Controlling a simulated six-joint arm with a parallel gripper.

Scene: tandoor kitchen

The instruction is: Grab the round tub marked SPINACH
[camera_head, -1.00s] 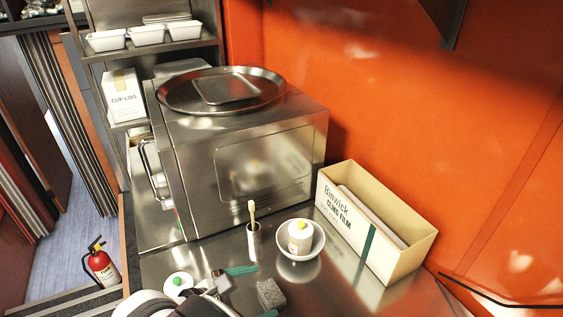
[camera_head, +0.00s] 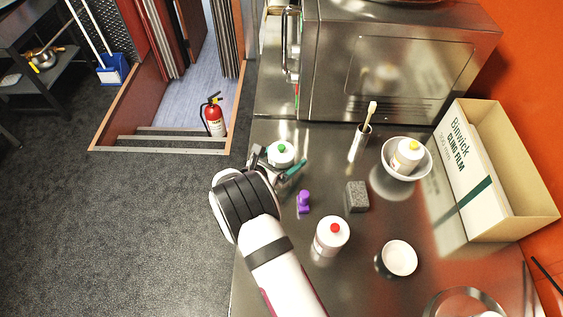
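No SPINACH lettering can be read on any container. A white round container with a green top (camera_head: 281,153) stands on the steel counter at its left edge, just beyond my gripper (camera_head: 268,162). My gripper is small and dark here, seen from behind the wrist, and its fingers partly hide that container; I cannot tell whether they touch it. A white container with a red top (camera_head: 332,234) stands right of my arm. Another with a yellow top (camera_head: 407,156) stands in a white bowl (camera_head: 421,173). A round dark-sided tub with a white top (camera_head: 399,258) stands further right.
A teal-handled item (camera_head: 295,168), a purple object (camera_head: 304,201) and a grey block (camera_head: 357,196) lie near my gripper. A brush stands in a metal holder (camera_head: 360,143). The oven (camera_head: 400,65) and the cling film box (camera_head: 478,180) bound the counter (camera_head: 290,270).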

